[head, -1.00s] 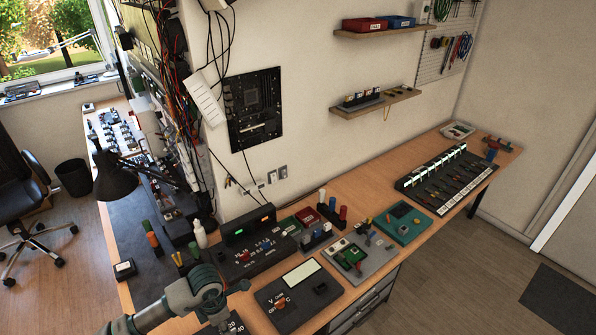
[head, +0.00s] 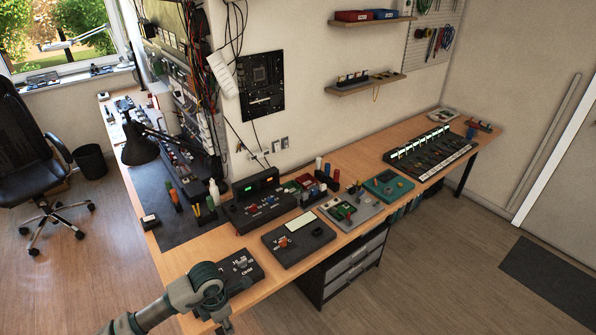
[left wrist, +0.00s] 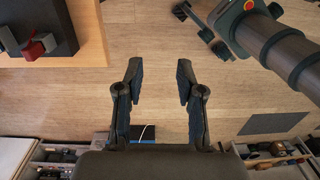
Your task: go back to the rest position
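In the head view my left arm comes in from the bottom left, and its gripper (head: 224,327) points down near the bench's front edge, partly cut off by the bottom of the picture. In the left wrist view the left gripper (left wrist: 159,72) is open, its two dark fingers well apart with only wooden floor between them. It holds nothing. My right gripper cannot be made out in either view.
The wooden bench (head: 188,257) runs along the wall, with a dark switch box (head: 240,268) close beside my left wrist. A panel (head: 298,238) lies to its right. A drawer unit (head: 345,272) stands below. An office chair (head: 38,165) stands left; floor in front is clear.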

